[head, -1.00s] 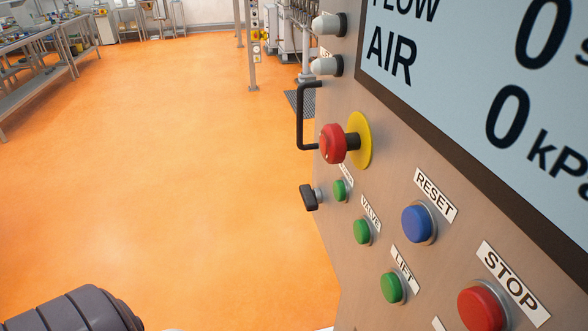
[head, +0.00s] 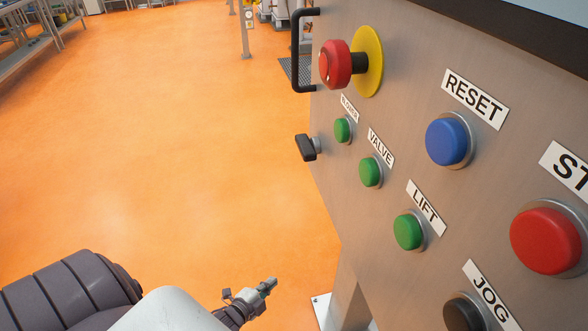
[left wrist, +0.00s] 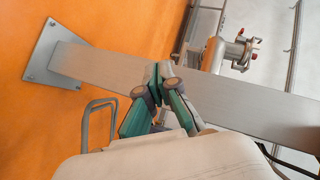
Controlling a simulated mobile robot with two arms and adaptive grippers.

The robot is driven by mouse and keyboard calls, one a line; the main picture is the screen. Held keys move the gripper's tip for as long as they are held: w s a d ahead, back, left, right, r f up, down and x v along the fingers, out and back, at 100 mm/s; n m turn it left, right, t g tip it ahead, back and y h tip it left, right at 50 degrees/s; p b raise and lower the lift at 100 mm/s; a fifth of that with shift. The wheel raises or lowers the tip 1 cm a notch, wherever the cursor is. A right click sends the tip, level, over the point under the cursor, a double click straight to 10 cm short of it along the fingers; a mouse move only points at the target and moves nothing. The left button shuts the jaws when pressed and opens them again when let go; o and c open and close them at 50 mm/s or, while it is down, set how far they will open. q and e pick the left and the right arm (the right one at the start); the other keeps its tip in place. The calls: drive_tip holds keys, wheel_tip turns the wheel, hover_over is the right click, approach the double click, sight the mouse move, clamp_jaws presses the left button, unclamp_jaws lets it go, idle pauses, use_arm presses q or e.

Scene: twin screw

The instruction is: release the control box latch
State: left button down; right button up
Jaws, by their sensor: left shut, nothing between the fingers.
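The control box (head: 400,60) fills the right of the head view, a brushed metal panel with buttons. A small black latch knob (head: 306,147) sticks out from its left side, below a black handle (head: 297,50). My left gripper (head: 268,287) is low in the head view, below and left of the latch and well apart from it. In the left wrist view its two green-sided fingers (left wrist: 160,75) meet at the tips, with nothing between them. The latch cannot be made out in the left wrist view. My right gripper is not in view.
A red emergency stop (head: 337,64) with a yellow collar projects from the panel above the latch. Green buttons (head: 369,172) and a blue reset button (head: 447,141) sit near it. A metal post (left wrist: 105,68) on a floor plate crosses the left wrist view. Open orange floor lies left.

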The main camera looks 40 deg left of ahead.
sight(319, 141)
use_arm(q)
drive_tip(key=w+a+r+m+t+b, duration=0.25)
drive_tip(key=w+r+m+t, duration=0.2)
drive_tip(key=r, duration=0.55)
drive_tip(key=s+d+r+m+t+h+b, duration=0.1)
drive_tip(key=r+m+h+b, duration=0.1)
drive_tip(key=r+m+h, duration=0.7)
drive_tip(key=s+d+r+m+t+h+b, duration=0.1)
drive_tip(key=s+r+m+h, duration=0.1)
drive_tip(key=r+m+h, duration=0.7)
wheel_tip(319, 141, up, 9)
drive_tip(key=m, duration=0.8)
drive_tip(key=shift+s+d+b, duration=0.15)
drive_tip(key=shift+s+b, duration=0.15)
drive_tip(key=shift+b, duration=0.1)
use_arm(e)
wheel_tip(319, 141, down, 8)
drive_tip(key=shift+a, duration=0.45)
use_arm(q)
drive_tip(key=shift+r, duration=0.1)
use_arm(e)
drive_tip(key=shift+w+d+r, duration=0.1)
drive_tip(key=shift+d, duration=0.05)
